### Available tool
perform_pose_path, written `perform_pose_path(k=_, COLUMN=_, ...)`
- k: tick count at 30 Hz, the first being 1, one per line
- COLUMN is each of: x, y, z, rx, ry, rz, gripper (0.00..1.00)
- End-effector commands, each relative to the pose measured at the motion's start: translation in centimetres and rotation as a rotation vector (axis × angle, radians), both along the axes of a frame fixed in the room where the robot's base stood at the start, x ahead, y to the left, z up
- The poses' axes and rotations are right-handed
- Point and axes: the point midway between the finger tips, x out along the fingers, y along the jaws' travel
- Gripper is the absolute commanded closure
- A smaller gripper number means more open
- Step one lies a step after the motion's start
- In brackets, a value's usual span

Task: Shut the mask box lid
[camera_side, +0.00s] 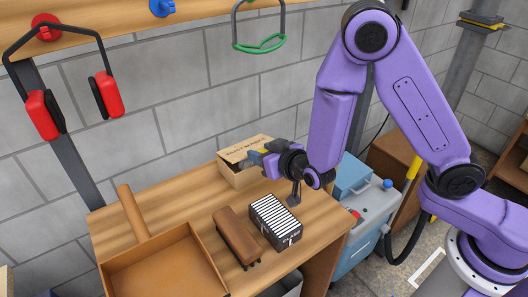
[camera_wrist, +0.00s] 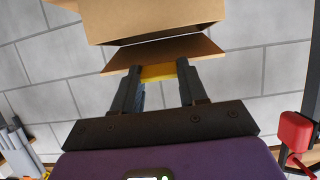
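The mask box (camera_side: 238,175) is an open brown carton with lettering, at the back of the wooden workbench against the wall. In the wrist view the box (camera_wrist: 170,18) fills the top, and a brown flap that looks like its lid (camera_wrist: 165,50) stands away from it across a dark gap. My gripper (camera_side: 262,157) is at the right end of the box, its tips close to the flap. In the wrist view the two dark fingers (camera_wrist: 158,72) are apart, with a yellow piece between their tips. I cannot tell whether they grip it.
A black-and-white striped case (camera_side: 275,221) and a brown brush-like block (camera_side: 237,237) lie on the workbench (camera_side: 185,200) in front. A brown tray (camera_side: 165,272) is at front left. Red earmuffs (camera_side: 43,114) hang left.

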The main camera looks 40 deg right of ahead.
Motion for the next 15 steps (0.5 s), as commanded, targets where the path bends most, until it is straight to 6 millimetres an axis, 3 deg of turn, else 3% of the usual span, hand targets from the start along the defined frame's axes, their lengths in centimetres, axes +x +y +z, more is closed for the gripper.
perform_pose_path(k=1, x=0.26, y=-0.14, z=-0.18, rx=0.003, ry=0.006, rz=-0.004, gripper=0.45)
perform_pose_path(k=2, x=0.26, y=-0.15, z=-0.18, rx=0.002, ry=0.006, rz=-0.005, gripper=0.35)
perform_pose_path(k=3, x=0.26, y=-0.16, z=-0.18, rx=0.002, ry=0.006, rz=-0.005, gripper=0.32)
perform_pose_path(k=15, x=0.35, y=-0.48, z=-0.01, rx=0.003, ry=0.0, rz=-0.016, gripper=0.32)
